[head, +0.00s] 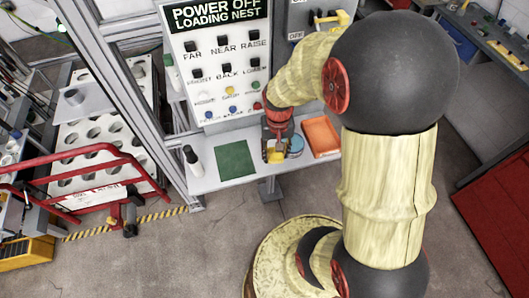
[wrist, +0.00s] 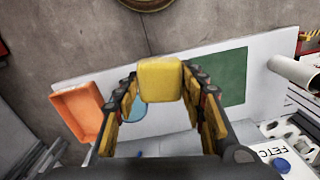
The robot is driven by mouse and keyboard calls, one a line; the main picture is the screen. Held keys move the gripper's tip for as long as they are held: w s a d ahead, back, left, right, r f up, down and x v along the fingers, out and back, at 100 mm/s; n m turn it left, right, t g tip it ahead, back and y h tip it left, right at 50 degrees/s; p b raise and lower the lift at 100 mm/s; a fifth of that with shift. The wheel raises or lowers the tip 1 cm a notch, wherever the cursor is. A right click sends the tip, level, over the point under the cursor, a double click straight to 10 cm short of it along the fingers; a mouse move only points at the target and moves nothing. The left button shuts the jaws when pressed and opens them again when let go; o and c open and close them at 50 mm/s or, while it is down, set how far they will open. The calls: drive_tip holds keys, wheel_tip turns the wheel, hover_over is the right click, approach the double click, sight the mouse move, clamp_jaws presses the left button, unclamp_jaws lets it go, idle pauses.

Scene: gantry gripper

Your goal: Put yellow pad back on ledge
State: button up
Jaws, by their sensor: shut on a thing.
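The yellow pad (wrist: 160,80) is a rounded yellow block held between the fingers of my gripper (wrist: 160,92) in the wrist view. In the head view the pad (head: 275,155) shows at the end of my gripper (head: 275,148), over the white ledge (head: 212,180). The ledge also shows in the wrist view (wrist: 80,75). The gripper is over the part of the ledge between a green mat (head: 235,160) and an orange tray (head: 321,136). I cannot tell the exact gap between pad and ledge.
A blue round item (head: 295,146) lies beside the gripper, partly hidden. A white bottle with a dark cap (head: 193,162) stands at the ledge's left end. The control panel (head: 215,60) with buttons rises behind the ledge. The green mat is bare.

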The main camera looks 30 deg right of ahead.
drive_tip(key=shift+s+a+f+n, duration=0.2)
drive_tip(key=shift+s+f+n, duration=0.1)
drive_tip(key=shift+s, duration=0.25)
drive_tip(key=shift+s+a+f+n, duration=0.2)
drive_tip(key=shift+s+n, duration=0.1)
drive_tip(key=shift+s, duration=0.2)
drive_tip(key=shift+s+f+n, duration=0.1)
drive_tip(key=shift+n, duration=0.2)
drive_tip(key=shift+w+d+f+n, duration=0.1)
drive_tip(key=shift+w+f+n, duration=0.1)
drive_tip(key=shift+w+n, duration=0.15)
drive_tip(key=w+d+f, duration=0.1)
drive_tip(key=w+f, duration=0.2)
drive_tip(key=w, duration=0.1)
drive_tip(key=w+d+f+b, duration=0.1)
drive_tip(key=w+f, duration=0.2)
drive_tip(key=w, duration=0.1)
drive_tip(key=w+d+f+b, duration=0.1)
drive_tip(key=w+f, duration=0.2)
drive_tip(key=w, duration=0.1)
drive_tip(key=shift+w+d+f, duration=0.1)
drive_tip(key=shift+w+d, duration=0.1)
drive_tip(key=shift+w, duration=0.15)
drive_tip(key=shift+w+f, duration=0.15)
drive_tip(key=shift+f, duration=0.1)
drive_tip(key=shift+f+b, duration=0.4)
drive_tip(key=shift+f, duration=1.05)
